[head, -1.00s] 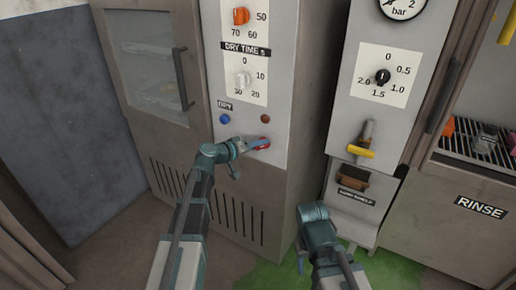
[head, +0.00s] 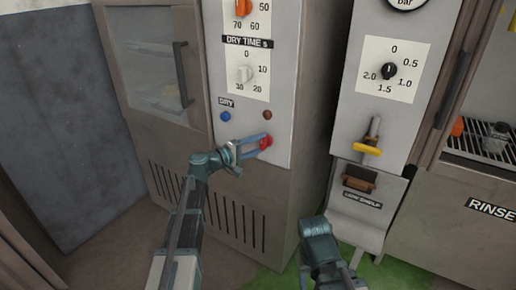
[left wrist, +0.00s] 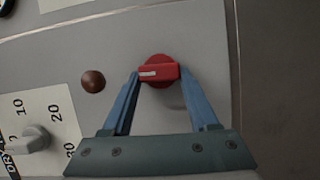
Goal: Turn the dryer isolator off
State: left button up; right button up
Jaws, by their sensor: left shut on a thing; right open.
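The dryer isolator is a red rotary knob (head: 265,142) low on the grey dryer panel (head: 243,190), below a dark red-brown lamp. It also shows in the left wrist view as a red knob (left wrist: 158,72) with a white mark on its bar, which lies nearly level in that picture. My left gripper (head: 262,140) is shut on the knob's bar, one blue finger at each end; it also shows in the left wrist view (left wrist: 160,85). My right gripper (head: 305,262) hangs low in front of the floor, away from the panel; its fingers are mostly hidden.
A blue button (head: 225,117) marked DRY and a brown lamp (head: 267,115) sit above the isolator. The dry time dial (head: 244,74) is higher. To the right, a second panel has a black pressure dial (head: 388,71) and a yellow-handled valve (head: 367,150).

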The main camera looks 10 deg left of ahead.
pick_arm(q)
jog(key=shift+f+n, duration=0.1)
jog(key=shift+n, duration=0.3)
dwell(0.3)
jog(key=o, duration=1.4)
jog(key=v, duration=1.4)
jog(key=shift+f+b, duration=0.15)
jog(key=shift+b, duration=0.15)
jog(key=shift+w, duration=0.1)
